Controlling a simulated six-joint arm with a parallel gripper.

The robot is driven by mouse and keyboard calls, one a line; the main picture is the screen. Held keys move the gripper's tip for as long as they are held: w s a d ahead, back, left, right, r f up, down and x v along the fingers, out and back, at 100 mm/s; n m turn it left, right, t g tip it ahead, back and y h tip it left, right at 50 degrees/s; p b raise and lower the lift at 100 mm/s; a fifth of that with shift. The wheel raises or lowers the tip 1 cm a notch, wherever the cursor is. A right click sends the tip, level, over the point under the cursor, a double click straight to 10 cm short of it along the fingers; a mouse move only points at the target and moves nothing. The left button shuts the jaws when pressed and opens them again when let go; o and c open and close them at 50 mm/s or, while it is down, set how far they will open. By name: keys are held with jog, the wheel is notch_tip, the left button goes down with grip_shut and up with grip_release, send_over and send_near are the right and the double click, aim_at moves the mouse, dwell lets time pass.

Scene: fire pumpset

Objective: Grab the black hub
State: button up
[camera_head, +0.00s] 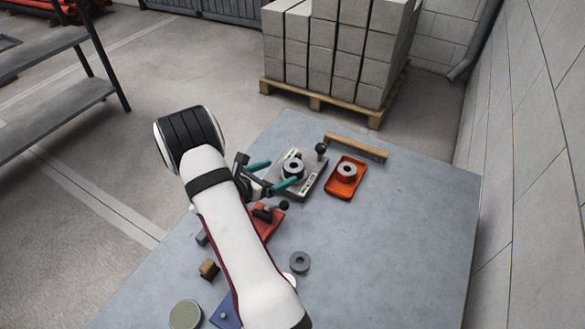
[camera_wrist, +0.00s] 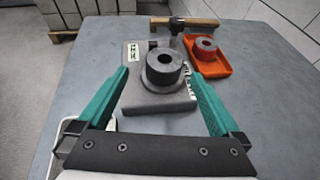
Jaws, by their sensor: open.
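The black hub (camera_head: 293,169) is a short dark cylinder with a central hole and a wider base. It stands upright on a grey plate (camera_head: 312,184) with a white label. It also shows in the wrist view (camera_wrist: 164,70), near the middle. My gripper (camera_head: 272,174) is open, with two teal fingers. In the wrist view my gripper (camera_wrist: 160,76) has its fingertips spread to the left and right of the hub, with gaps on both sides. I cannot tell how high the fingertips are above the plate.
A red hub (camera_head: 347,169) sits in an orange tray (camera_head: 345,191) to the right. A hammer with a wooden handle (camera_head: 356,148) lies behind. A loose grey ring (camera_head: 300,262) and several other parts lie nearer on the table (camera_head: 400,240). The table's right side is clear.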

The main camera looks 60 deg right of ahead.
aim_at(289, 169)
jog(key=x, duration=0.4)
jog(key=shift+s+d+f, duration=0.2)
jog(key=shift+s+d, duration=0.1)
jog(key=shift+s, duration=0.1)
grip_shut()
